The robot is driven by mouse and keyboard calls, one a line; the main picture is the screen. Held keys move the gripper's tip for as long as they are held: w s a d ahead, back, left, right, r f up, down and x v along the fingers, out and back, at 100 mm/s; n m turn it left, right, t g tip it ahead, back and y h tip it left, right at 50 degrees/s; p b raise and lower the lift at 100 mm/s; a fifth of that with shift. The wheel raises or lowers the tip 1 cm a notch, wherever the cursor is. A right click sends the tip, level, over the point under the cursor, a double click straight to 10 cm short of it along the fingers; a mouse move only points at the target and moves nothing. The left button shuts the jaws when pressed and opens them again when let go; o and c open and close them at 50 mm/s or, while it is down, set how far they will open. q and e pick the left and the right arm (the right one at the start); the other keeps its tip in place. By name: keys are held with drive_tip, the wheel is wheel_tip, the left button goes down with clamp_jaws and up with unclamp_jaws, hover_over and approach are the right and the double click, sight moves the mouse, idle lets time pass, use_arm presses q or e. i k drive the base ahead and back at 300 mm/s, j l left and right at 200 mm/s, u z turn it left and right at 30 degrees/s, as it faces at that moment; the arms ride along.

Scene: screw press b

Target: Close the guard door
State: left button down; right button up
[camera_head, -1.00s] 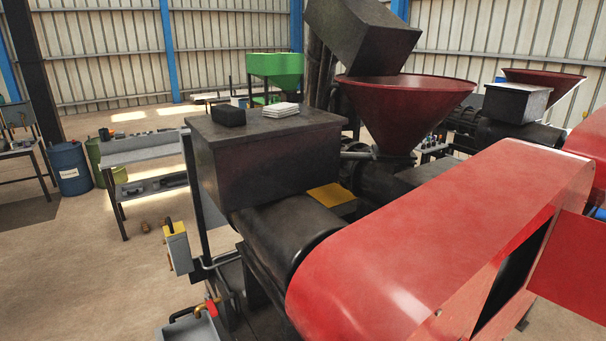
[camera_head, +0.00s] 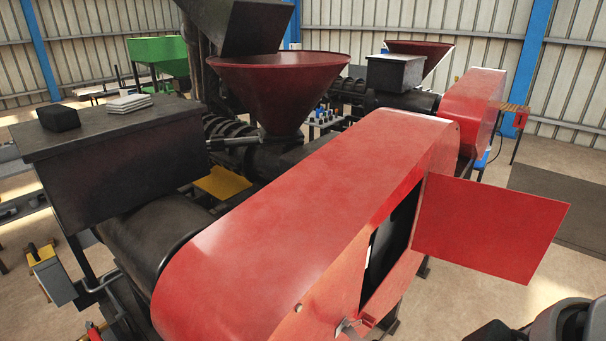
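The guard door (camera_head: 490,226) is a flat red panel on the right side of the large red guard housing (camera_head: 290,235). It stands open, swung outward to the right from its edge beside the opening. The dark opening (camera_head: 391,238) in the housing's side is uncovered. A small metal latch-like piece (camera_head: 347,328) sits low on the housing near the opening. Part of my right arm, grey and black, shows at the bottom right corner, below the door and apart from it. Its gripper fingers cannot be made out. My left gripper is not in view.
A dark red hopper (camera_head: 280,90) and a black box (camera_head: 110,165) stand behind and left of the housing. A second red housing (camera_head: 472,108) stands farther back. Bare floor (camera_head: 450,300) lies below and right of the door.

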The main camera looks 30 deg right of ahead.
sight(502, 233)
drive_tip(key=l+u, duration=0.2)
drive_tip(key=l, duration=0.5)
drive_tip(key=l+u, duration=0.2)
drive_tip(key=l, duration=0.5)
drive_tip(key=k+l+u, duration=0.2)
drive_tip(key=l, duration=0.5)
drive_tip(key=l+u, duration=0.2)
drive_tip(key=l, duration=0.5)
drive_tip(key=k+l+u, duration=0.2)
drive_tip(key=l, duration=0.45)
drive_tip(key=k+l+u, duration=0.2)
drive_tip(key=l, duration=0.45)
drive_tip(key=k+l+u, duration=0.2)
drive_tip(key=l, duration=0.4)
drive_tip(key=k+l+u, duration=0.15)
drive_tip(key=k+l, duration=0.25)
drive_tip(key=l, duration=0.15)
